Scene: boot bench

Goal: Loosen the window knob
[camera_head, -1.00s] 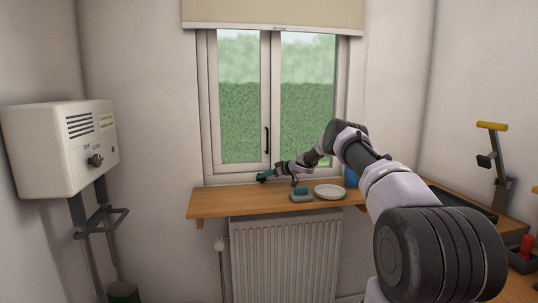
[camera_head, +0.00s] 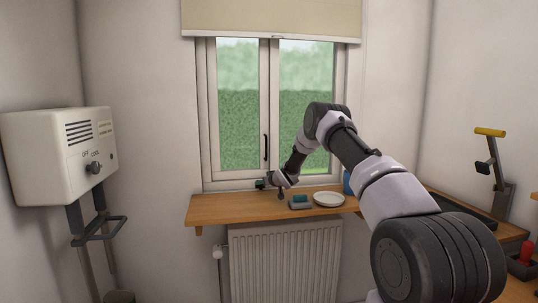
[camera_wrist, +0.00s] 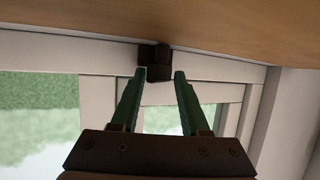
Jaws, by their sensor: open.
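The window (camera_head: 242,130) has two panes in a white frame, with a slim dark vertical handle (camera_head: 267,147) on its middle bar. In the wrist view a small dark brown block, seemingly the window knob (camera_wrist: 155,60), sits on the white lower frame, close to the wooden sill. My gripper (camera_wrist: 160,74) is open, its two green fingers pointing at the knob. The fingertips lie on either side of the knob's near end in the picture; I cannot tell if they touch it. In the head view my gripper (camera_head: 262,184) is low at the window's bottom, and the knob is not discernible there.
A radiator (camera_head: 285,260) is below. A white wall unit (camera_head: 60,150) stands left; a bench with tools is right.

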